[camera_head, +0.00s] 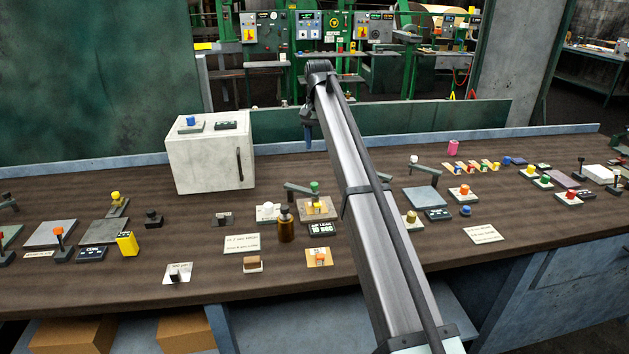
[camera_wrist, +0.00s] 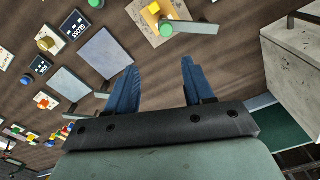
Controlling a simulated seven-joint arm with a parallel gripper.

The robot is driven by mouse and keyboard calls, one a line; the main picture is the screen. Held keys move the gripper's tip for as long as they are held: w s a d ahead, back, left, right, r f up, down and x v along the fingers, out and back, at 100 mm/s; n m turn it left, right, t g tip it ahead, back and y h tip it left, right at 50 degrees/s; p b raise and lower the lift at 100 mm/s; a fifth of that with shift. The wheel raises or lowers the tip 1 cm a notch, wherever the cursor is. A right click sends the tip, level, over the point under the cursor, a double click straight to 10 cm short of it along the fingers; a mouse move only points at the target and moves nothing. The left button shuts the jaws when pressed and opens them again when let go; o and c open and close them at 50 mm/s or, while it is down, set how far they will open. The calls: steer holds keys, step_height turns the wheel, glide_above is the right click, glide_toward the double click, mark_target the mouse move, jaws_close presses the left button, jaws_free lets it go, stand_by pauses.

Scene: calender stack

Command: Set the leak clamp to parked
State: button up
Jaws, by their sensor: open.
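A swing lever with a green knob (camera_head: 314,186) stands over a tan plate (camera_head: 318,214) with a yellow block (camera_head: 318,205). A black display (camera_head: 321,229) in front of it seems to read "LEAK", so this looks like the leak clamp. In the wrist view, the lever's grey-green arm (camera_wrist: 195,27) reaches right from its green knob (camera_wrist: 166,30), near the yellow block (camera_wrist: 153,8). My gripper (camera_wrist: 160,82) has its blue fingers apart, with only bare bench between them. In the head view, my gripper (camera_head: 308,136) hangs behind the lever, above the bench's back; its fingers are partly hidden.
A brown bottle (camera_head: 286,226) stands just left of the display. A white cabinet (camera_head: 208,158) stands at the back left. A similar lever (camera_head: 423,170) stands right of my arm by a grey plate (camera_head: 420,197). Bare bench lies between cabinet and lever.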

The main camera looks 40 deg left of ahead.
mark_target(315, 184)
steer(key=f, duration=0.9)
steer(key=s+a+f, duration=0.1)
steer(key=f, duration=0.3)
steer(key=shift+f, duration=0.2)
jaws_close()
stand_by(0.5)
